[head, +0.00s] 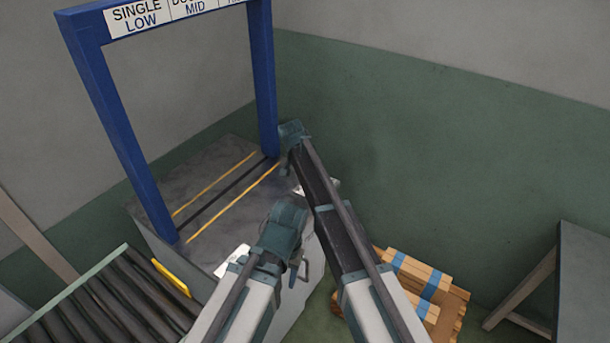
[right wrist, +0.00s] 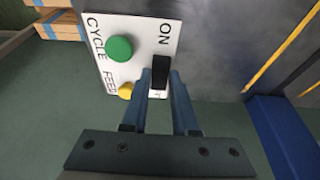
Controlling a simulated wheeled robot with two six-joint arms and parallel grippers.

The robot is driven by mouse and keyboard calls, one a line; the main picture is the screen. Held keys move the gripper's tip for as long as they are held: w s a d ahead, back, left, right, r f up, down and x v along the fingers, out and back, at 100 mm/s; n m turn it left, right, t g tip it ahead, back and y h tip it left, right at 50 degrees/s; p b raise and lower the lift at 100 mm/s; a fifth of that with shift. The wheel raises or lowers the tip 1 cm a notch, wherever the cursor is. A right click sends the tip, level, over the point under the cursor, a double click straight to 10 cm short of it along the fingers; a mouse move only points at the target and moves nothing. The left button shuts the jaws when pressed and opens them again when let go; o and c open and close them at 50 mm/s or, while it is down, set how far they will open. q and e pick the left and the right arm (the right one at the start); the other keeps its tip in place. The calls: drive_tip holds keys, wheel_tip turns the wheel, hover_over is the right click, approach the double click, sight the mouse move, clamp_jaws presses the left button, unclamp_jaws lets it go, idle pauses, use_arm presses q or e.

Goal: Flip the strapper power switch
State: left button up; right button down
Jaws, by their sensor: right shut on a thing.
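The strapper is a grey table (head: 228,180) under a blue arch (head: 265,85). In the right wrist view its white control panel (right wrist: 100,30) carries a black power switch (right wrist: 161,69) beside the word ON. My right gripper (right wrist: 162,82) has its two fingertips on either side of the switch and is shut on it. The fingers hide part of the panel below the switch, and I cannot tell which way the switch is set. In the head view my right arm hides that gripper. My left gripper (head: 300,268) is low in front of the strapper, and its jaws are unclear.
A green button (right wrist: 118,48) and a yellow button (right wrist: 126,91) sit close to the switch. A roller conveyor (head: 110,305) is at lower left. Strapped wooden bundles (head: 420,275) lie right of my arms, and a grey table (head: 585,270) stands at far right. Open floor lies between these two.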

drive_tip(key=shift+w+d+r+g+y+p, duration=0.1)
drive_tip(key=shift+w+g+y+p, duration=0.05)
drive_tip(key=shift+w+g+y, duration=0.3)
drive_tip(key=shift+w+d+r+g+y+p, duration=0.15)
drive_tip(key=shift+g+y, duration=0.1)
drive_tip(key=shift+g, duration=0.3)
drive_tip(key=shift+f+g+y, duration=0.15)
drive_tip(key=shift+g+y, duration=0.15)
drive_tip(key=shift+g, duration=0.3)
drive_tip(key=shift+s, duration=0.2)
drive_tip(key=c, duration=0.7)
unclamp_jaws()
drive_tip(key=r+p, duration=1.3)
drive_tip(key=shift+w+d+r+p, duration=0.15)
drive_tip(key=shift+w+r+p, duration=0.1)
drive_tip(key=shift+r+p, duration=0.15)
